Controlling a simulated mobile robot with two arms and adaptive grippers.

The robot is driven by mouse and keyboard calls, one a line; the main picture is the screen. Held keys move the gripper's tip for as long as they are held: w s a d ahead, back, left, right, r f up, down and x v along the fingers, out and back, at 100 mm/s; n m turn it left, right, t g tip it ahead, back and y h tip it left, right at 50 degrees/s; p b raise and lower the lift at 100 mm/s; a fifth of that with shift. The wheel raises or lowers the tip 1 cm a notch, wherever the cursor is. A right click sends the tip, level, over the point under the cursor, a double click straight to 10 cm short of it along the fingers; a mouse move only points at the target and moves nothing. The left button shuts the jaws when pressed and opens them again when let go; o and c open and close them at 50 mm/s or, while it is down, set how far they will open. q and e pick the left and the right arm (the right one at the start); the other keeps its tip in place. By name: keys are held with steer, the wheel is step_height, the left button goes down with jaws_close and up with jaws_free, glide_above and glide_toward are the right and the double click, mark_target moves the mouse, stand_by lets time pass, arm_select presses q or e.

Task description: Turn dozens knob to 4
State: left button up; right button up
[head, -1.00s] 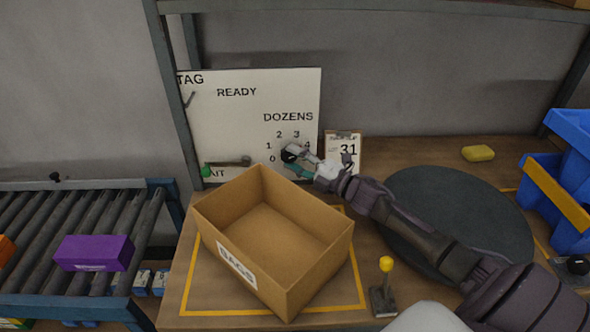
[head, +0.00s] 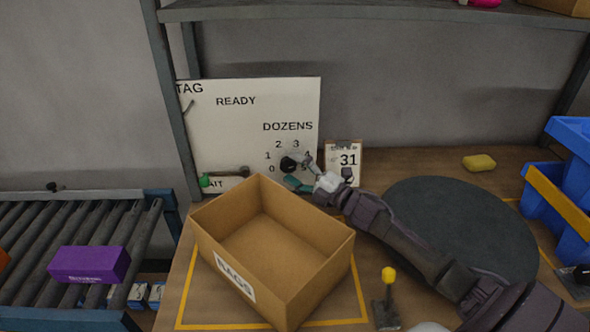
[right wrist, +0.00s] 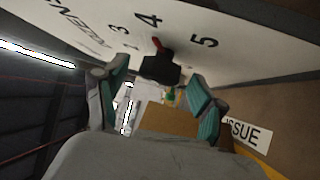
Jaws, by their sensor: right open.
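The black dozens knob (head: 288,164) sits low on the white board (head: 235,140), amid its printed numbers. In the right wrist view the knob (right wrist: 160,68) has a red pointer (right wrist: 157,44) aimed at the printed 4, between the 3 and the 5. My right gripper (head: 301,172) is open just in front of the knob, to its right in the head view. Its teal-padded fingers (right wrist: 158,76) stand apart on either side of the knob with visible gaps, so they do not appear to grip it. My left gripper is not in view.
An open cardboard box (head: 330,262) stands in front of the board. A yellow-topped lever (head: 388,276), dark round mat (head: 470,225) and blue bins (head: 575,190) lie right.

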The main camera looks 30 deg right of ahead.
steer(key=shift+s+f, duration=0.1)
steer(key=shift+s, duration=0.15)
steer(key=r+v, duration=0.3)
steer(key=v, duration=1.3)
steer(key=shift+s+d+f, duration=0.25)
steer(key=shift+s+f, duration=0.05)
steer(key=shift+f, duration=0.1)
